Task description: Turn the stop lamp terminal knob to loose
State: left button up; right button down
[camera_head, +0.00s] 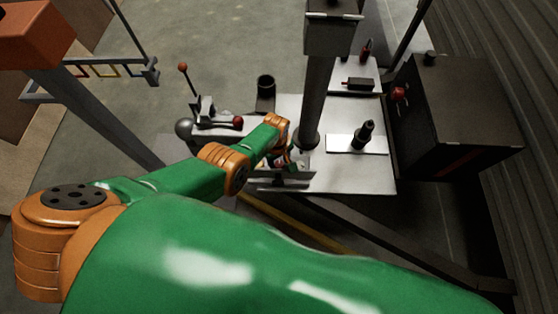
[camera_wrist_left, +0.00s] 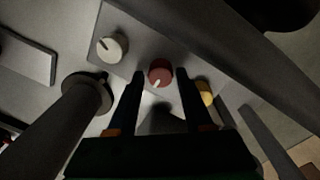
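In the left wrist view a grey panel (camera_wrist_left: 133,68) carries a white knob (camera_wrist_left: 112,47), a red knob (camera_wrist_left: 160,72) and a yellow knob (camera_wrist_left: 205,92). No label is readable, so I cannot tell which is the stop lamp terminal knob. My left gripper (camera_wrist_left: 161,82) is open, with its dark fingertips on either side of the red knob and a small gap at each side. The red knob's pale pointer mark faces the lower left in that view. In the head view my left gripper (camera_head: 284,160) is over the panel area, and the knobs are mostly hidden. My right gripper is not in view.
A grey post (camera_head: 314,95) stands close beside my left gripper. A dark box (camera_head: 452,115) is at the right. A black upright object (camera_head: 365,134) stands on a white plate (camera_head: 342,142). A lever with a red ball (camera_head: 183,67) and a dark cup (camera_head: 266,84) are beyond.

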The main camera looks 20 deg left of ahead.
aim_at(278, 164)
pick_arm(q)
jog(key=shift+o, duration=0.6)
jog(key=r+p, duration=0.6)
jog(key=r, duration=0.1)
jog(key=shift+s+a+r+p, duration=0.1)
jog(key=shift+s+r+p, duration=0.1)
jog(key=shift+p, duration=0.15)
jog(key=shift+f, duration=0.15)
